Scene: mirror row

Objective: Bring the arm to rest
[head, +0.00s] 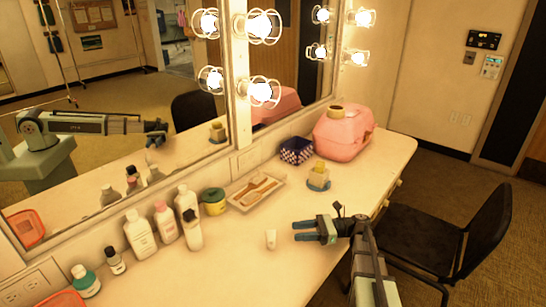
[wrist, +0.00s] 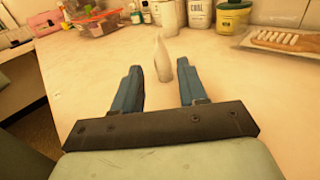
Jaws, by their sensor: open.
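My gripper (head: 297,231) is at the right part of the white counter, low over it, its blue fingers pointing left in the head view. The fingers are spread apart with nothing between them. A small white tube (head: 271,239) stands upright just beyond the fingertips, apart from them. In the wrist view my gripper (wrist: 159,66) shows both fingers open, and the tapered white tube (wrist: 163,60) stands ahead, in line with the gap. My forearm (head: 370,270) reaches in from the bottom right of the head view.
Several bottles (head: 140,235) stand along the mirror at left. A black chair (head: 440,235) is at right. The front counter is clear.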

